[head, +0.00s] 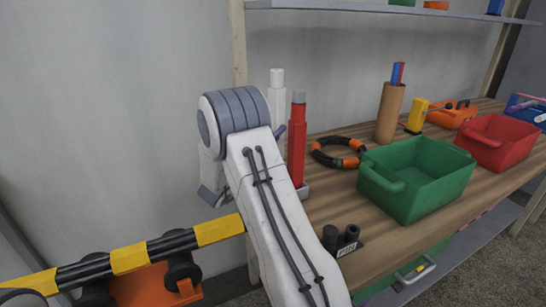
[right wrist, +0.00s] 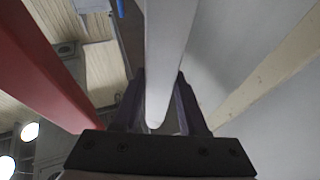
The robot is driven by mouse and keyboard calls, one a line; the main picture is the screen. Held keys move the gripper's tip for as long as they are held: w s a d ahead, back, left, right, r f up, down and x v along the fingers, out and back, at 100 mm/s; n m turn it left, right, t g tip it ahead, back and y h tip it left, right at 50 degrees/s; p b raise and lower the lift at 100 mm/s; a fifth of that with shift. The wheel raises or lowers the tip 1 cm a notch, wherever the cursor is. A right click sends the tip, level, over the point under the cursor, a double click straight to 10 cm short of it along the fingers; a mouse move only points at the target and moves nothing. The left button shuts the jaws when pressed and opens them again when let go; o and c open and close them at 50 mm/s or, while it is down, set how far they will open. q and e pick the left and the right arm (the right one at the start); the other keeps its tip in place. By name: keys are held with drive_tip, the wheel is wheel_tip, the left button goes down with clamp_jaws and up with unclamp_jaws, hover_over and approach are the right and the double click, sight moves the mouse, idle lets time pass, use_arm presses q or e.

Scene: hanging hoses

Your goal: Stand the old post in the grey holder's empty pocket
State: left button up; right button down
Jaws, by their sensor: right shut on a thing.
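A white post (head: 277,82) stands upright beside a red post (head: 297,145) at the near left end of the wooden bench. My right gripper (right wrist: 160,88) is shut on the white post, with one dark finger on each side. In the head view my wrist hides most of this gripper and the lower part of the white post. A small piece of the grey holder (head: 303,190) shows at the foot of the red post. Its pockets, and whether the white post's foot is in one, are hidden. My left gripper is not in view.
An orange and black ring (head: 339,152) lies right of the red post. Behind it stands a brown tube (head: 389,112) with coloured sticks. Green (head: 415,175) and red (head: 493,141) bins stand farther right. Two black cylinders (head: 341,238) sit near the front edge. A shelf (head: 390,10) runs above.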

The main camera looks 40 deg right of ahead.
drive_tip(key=shift+f+b, duration=0.35)
drive_tip(key=shift+f, duration=2.1)
drive_tip(key=shift+f, duration=0.25)
drive_tip(key=shift+c, duration=2.2)
unclamp_jaws()
drive_tip(key=shift+r, duration=0.2)
drive_tip(key=v, duration=0.7)
drive_tip(key=shift+a, duration=0.3)
